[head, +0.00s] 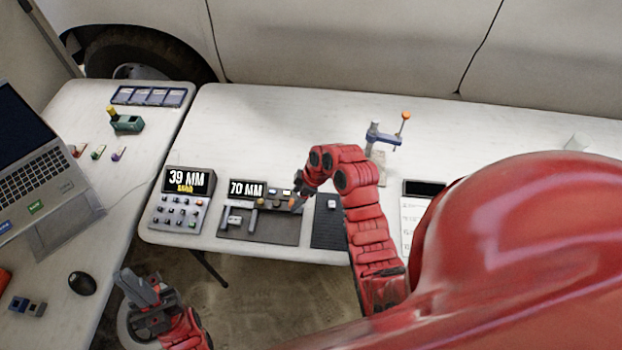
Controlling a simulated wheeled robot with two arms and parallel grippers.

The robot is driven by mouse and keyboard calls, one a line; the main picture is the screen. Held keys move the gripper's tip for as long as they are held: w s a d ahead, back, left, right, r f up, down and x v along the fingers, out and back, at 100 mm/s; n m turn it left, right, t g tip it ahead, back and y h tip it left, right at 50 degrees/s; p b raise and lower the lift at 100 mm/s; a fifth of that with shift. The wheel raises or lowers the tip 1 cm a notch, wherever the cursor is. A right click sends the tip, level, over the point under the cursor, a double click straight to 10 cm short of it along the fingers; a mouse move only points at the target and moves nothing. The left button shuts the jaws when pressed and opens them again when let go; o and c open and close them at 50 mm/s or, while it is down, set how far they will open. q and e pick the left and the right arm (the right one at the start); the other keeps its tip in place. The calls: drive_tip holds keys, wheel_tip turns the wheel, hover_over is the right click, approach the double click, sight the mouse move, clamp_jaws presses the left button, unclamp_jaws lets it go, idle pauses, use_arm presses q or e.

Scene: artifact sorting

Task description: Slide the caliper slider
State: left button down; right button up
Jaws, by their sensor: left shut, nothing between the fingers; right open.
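The caliper station (285,234) is a dark board on the front table, with a display (246,188) reading "70 MM". A grey upright caliper part (253,221) stands on the board; which part is the slider is hard to tell. My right gripper (296,204) is open, low over the right side of the caliper board. Its fingers are small and partly hidden by its own wrist, and contact cannot be told. My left gripper (138,285) is shut and empty, in front of the table's left front corner, away from the caliper.
A button panel (182,214) with a display (189,181) reading "39 MM" stands left of the caliper. A dark mat (328,235) with a small white block lies right. A blue clamp-like stand (380,137) is behind. The side table holds a laptop (40,176) and mouse (82,283).

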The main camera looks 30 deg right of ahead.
drive_tip(key=p+v, duration=0.4)
drive_tip(key=v, duration=1)
drive_tip(key=shift+f, duration=0.15)
